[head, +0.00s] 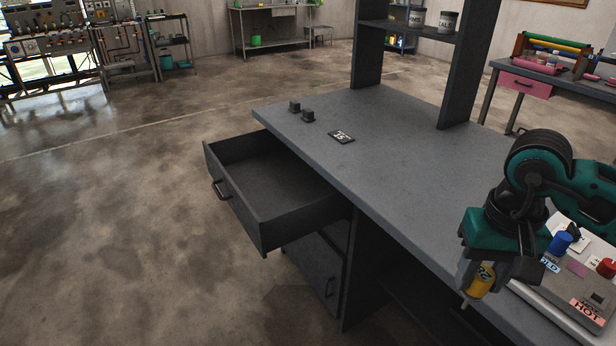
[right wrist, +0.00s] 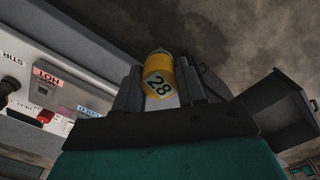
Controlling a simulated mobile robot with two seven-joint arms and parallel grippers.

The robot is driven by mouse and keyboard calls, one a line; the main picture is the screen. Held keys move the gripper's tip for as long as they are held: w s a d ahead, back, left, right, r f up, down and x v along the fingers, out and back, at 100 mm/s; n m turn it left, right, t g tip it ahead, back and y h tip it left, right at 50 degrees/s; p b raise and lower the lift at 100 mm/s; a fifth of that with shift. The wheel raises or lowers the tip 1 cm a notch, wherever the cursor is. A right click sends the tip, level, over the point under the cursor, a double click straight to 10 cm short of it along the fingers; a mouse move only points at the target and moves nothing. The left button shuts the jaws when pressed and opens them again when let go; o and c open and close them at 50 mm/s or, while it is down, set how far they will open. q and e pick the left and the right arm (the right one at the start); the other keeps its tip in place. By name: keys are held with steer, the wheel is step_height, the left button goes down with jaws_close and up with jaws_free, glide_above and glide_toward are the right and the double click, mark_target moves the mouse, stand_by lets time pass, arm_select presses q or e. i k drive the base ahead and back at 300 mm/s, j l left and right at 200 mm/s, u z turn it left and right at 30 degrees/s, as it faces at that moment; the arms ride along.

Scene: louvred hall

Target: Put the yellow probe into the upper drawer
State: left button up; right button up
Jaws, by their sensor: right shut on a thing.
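The yellow probe (head: 481,281) is held in my right gripper (head: 473,284) at the lower right of the head view, beside the front edge of the desk. In the right wrist view the probe (right wrist: 159,80) shows a label reading 28 between the dark fingers. The upper drawer (head: 228,206) is pulled open from the desk, to the left of the gripper and apart from it. Its visible floor is bare. It seems to show as a dark box at the right of the right wrist view (right wrist: 277,112). My left gripper is not in view.
A closed lower door (head: 315,275) is below the drawer. Shelf uprights stand behind.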

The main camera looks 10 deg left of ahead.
mark_target(275, 190)
steer(key=i+j+u, duration=0.55)
steer(key=i, duration=0.2)
steer(key=i+l+u, duration=0.1)
steer(key=i+u, duration=0.2)
steer(key=i, duration=0.15)
steer(key=i+l+u, duration=0.2)
steer(key=i+u, duration=0.15)
steer(key=i, duration=0.05)
